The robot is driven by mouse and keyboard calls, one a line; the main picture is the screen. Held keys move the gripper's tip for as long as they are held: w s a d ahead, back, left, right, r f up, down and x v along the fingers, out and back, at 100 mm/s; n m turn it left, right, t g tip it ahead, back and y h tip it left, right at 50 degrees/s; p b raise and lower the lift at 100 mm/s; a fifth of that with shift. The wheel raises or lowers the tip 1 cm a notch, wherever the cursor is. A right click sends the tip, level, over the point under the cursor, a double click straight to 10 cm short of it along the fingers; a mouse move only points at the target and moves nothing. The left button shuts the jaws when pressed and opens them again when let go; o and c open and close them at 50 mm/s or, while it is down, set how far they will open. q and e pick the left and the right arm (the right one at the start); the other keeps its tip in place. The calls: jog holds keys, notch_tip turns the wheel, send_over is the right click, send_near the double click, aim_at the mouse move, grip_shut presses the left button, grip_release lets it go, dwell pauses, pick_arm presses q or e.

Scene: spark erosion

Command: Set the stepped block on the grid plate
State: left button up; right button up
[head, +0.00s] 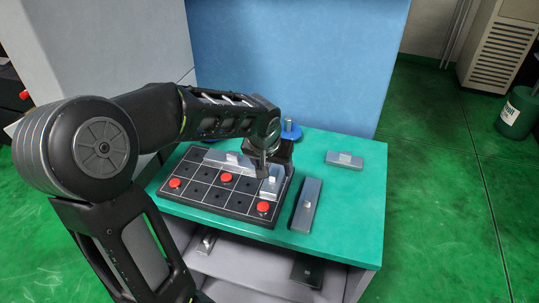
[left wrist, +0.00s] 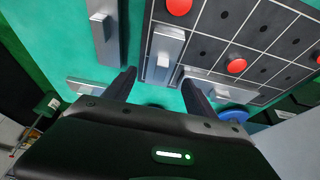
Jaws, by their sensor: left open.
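The dark grid plate (head: 205,197) lies on the green table, with red knobs in some cells. A short grey stepped block (head: 269,187) sits on its right side; it also shows in the left wrist view (left wrist: 166,50). A long grey stepped block (head: 213,156) lies along the plate's back edge, partly hidden by my arm. My left gripper (head: 268,167) is open just above the plate's right back part. In the left wrist view its fingers (left wrist: 159,78) are spread on either side of the short block's near end, with nothing gripped. Which block the task means is unclear.
A long grey block (head: 306,205) lies on the table right of the plate. Another grey block (head: 343,160) lies at the back right. A blue round item with a post (head: 289,130) stands behind the gripper. A blue wall panel (head: 290,60) rises behind the table.

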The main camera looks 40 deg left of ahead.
pick_arm(q)
jog(key=v, duration=0.8)
jog(key=shift+b, duration=0.3)
